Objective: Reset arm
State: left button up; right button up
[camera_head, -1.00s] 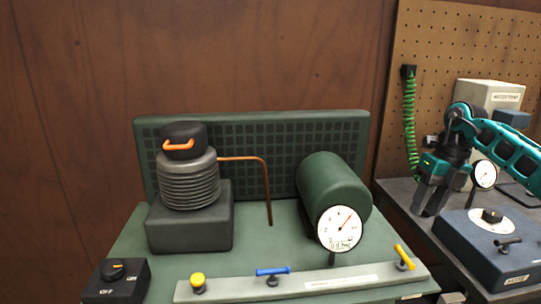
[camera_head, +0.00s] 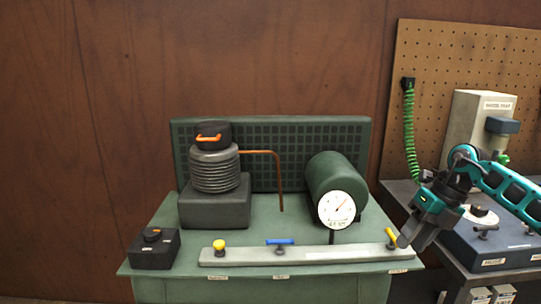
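My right arm comes in from the right edge. Its dark gripper (camera_head: 412,237) points down and left, its tip close beside the yellow lever (camera_head: 391,238) at the right end of the grey valve strip. I cannot tell whether it touches the lever or whether its fingers are open. The green compressor bench (camera_head: 165,222) carries a black ribbed pump (camera_head: 214,171) with an orange handle, a green tank (camera_head: 335,174) and a white dial gauge (camera_head: 337,209). The strip also bears a blue lever (camera_head: 280,241) and a yellow knob (camera_head: 219,245). My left gripper is out of view.
A black switch box (camera_head: 154,250) sits at the bench's left front. A dark side table at right holds a blue box (camera_head: 494,246) and a grey cabinet (camera_head: 478,130), with a pegboard (camera_head: 440,70) and green coiled hose (camera_head: 410,130) behind.

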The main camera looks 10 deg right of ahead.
jog(key=s+a+f+m+t+y, duration=0.15)
jog(key=a+y, duration=0.25)
jog(key=a, duration=0.5)
jog(key=s+a+f+m+t+y, duration=0.1)
jog(key=a+f+m+t+y, duration=0.25)
jog(key=a, duration=0.65)
jog(key=s+a+f+m+t+y, duration=0.1)
jog(key=a+f+m+t+y, duration=0.1)
jog(key=a+y, duration=0.5)
jog(key=s+d+f+m+t+h, duration=0.1)
jog(key=s+d+f+m+h, duration=0.2)
jog(key=s+f+m+h, duration=0.5)
jog(key=s+d+f+m+t+h, duration=0.2)
jog(key=s+f+m+h, duration=0.7)
jog(key=m, duration=0.9)
jog(key=shift+s+d+f+m, duration=0.3)
jog(key=shift+d+f, duration=0.2)
jog(key=shift+f, duration=0.25)
jog(key=shift+d, duration=0.15)
